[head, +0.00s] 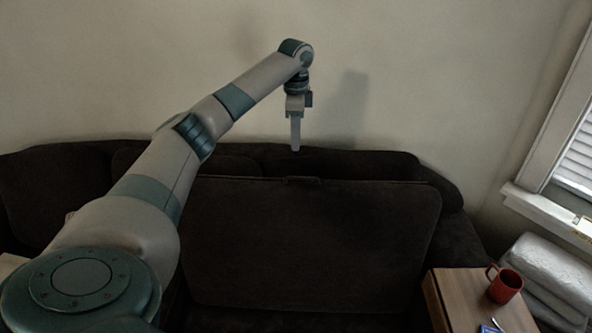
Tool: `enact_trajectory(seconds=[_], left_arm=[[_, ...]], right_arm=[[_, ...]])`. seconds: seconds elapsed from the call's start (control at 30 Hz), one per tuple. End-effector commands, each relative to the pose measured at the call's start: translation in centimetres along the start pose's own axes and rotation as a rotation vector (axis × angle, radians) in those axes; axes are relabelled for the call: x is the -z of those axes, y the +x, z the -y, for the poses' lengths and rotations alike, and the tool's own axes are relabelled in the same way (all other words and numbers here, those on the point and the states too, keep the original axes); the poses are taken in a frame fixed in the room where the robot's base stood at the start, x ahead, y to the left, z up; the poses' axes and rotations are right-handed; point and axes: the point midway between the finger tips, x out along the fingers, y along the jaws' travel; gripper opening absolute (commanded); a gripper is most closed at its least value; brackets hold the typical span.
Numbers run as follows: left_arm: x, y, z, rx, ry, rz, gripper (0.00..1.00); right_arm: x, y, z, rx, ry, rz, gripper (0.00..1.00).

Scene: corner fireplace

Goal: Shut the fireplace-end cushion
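A dark brown sofa seat cushion (310,245) stands raised and steeply tilted in front of the sofa's backrest. A small tab (303,181) sits at the middle of its top edge. No fireplace shows, so I cannot tell from the picture which end this is. My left arm reaches in from the left across the sofa. My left gripper (295,148) points down above the cushion's top edge, close to the backrest, and looks apart from the tab. Its fingers appear edge-on as one, so their opening is unclear. My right gripper is out of view.
The sofa backrest (350,163) stands against a plain wall. A wooden side table (457,290) at the lower right holds a red mug (505,286) and a small blue item (490,329). White folded bedding (548,268) lies beyond it, below a window (578,160).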

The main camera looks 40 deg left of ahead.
Motion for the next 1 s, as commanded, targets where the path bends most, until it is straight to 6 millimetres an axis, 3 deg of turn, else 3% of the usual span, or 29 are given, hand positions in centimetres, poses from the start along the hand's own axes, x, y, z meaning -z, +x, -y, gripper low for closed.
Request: enact_trajectory(seconds=[0.6, 0.8, 1.0], left_arm=[[-0.1, 10.7, -0.1, -0.003, -0.001, 0.001, 0.28], [-0.1, 12.8, 0.0, -0.001, -0.001, 0.001, 0.28], [-0.1, 13.5, -0.1, 0.000, 0.000, 0.000, 0.28]], right_arm=[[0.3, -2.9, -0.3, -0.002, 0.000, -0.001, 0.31], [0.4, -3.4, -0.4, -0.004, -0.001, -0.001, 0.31], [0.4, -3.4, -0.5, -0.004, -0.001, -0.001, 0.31]])
